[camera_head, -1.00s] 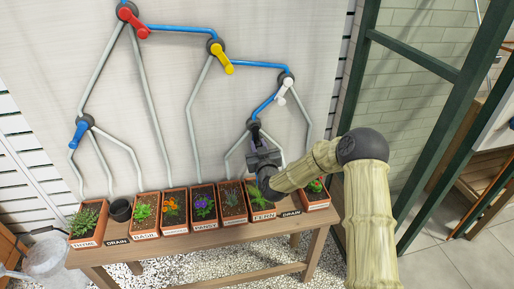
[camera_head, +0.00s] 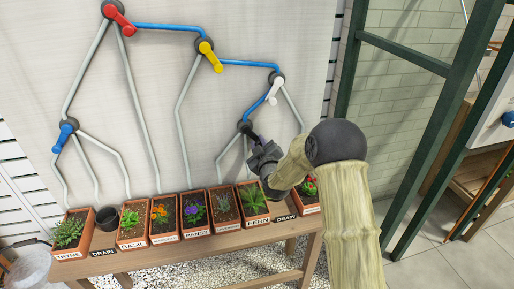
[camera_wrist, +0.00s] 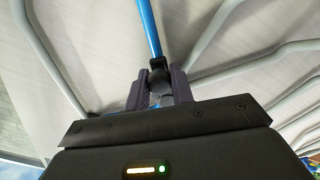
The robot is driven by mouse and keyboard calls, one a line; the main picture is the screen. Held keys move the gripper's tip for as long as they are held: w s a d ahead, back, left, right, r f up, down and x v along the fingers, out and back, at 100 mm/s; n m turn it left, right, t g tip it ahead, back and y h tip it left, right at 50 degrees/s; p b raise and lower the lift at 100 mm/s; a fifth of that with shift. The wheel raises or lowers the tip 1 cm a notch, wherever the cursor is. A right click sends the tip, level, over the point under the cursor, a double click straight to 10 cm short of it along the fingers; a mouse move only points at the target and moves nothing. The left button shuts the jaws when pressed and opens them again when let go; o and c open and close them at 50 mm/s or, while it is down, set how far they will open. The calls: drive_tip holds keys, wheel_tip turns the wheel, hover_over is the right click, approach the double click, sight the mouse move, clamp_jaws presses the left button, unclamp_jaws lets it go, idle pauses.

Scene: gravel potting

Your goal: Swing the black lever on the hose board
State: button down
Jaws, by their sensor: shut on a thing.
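The black lever (camera_wrist: 159,78) sits between my gripper's fingers in the wrist view, below the end of a blue hose. In the head view its dark hub (camera_head: 245,127) is low on the right of the hose board (camera_head: 150,90). My gripper (camera_head: 259,146) is just below and right of that hub, shut on the lever. The fingers in the wrist view (camera_wrist: 161,88) stand on both sides of it. In the head view my gripper hides most of the lever, so its exact angle is hard to read.
Red (camera_head: 119,18), yellow (camera_head: 211,56), white (camera_head: 274,90) and blue (camera_head: 67,136) levers sit elsewhere on the board. Several planted pots and a black pot (camera_head: 106,218) stand on the wooden bench (camera_head: 190,252) below. A green frame (camera_head: 440,130) is on the right.

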idle(0.3)
drive_tip(key=c, duration=1.3)
unclamp_jaws()
drive_tip(key=shift+o, duration=0.2)
drive_tip(key=shift+s, duration=0.15)
drive_tip(key=b+v, duration=0.1)
drive_tip(key=v, duration=1.6)
drive_tip(key=shift+s+d, duration=0.1)
drive_tip(key=shift+d, duration=0.1)
